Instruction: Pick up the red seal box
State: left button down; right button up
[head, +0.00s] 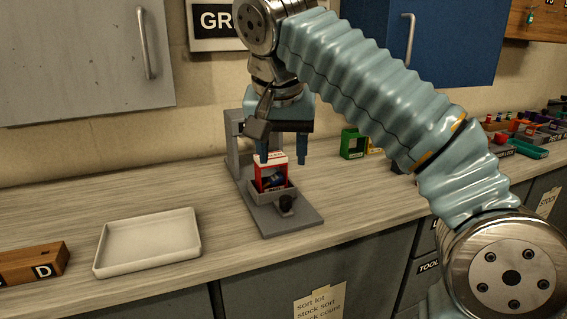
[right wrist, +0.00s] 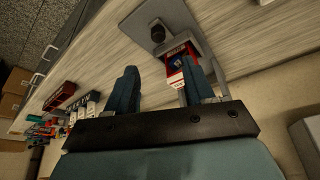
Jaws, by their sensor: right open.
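The red seal box (head: 271,173) is a small red box with a white top and a dark picture on its front. It stands upright in a grey holder (head: 300,218) on the counter. In the right wrist view the box (right wrist: 176,62) shows by one fingertip, partly hidden by that finger. My right gripper (head: 283,160) is open, pointing down just above the box. In the head view its left finger overlaps the box's top and its right finger is to the right of the box. It also shows in the wrist view (right wrist: 160,67). My left gripper is out of view.
A white empty tray (head: 148,243) lies to the left, with a wooden block marked D (head: 38,263) beyond it. A green box (head: 353,143) stands right of the holder. Several small coloured items lie at the far right. The counter between tray and holder is clear.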

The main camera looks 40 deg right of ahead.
aim_at(272, 175)
jog(key=k, duration=1)
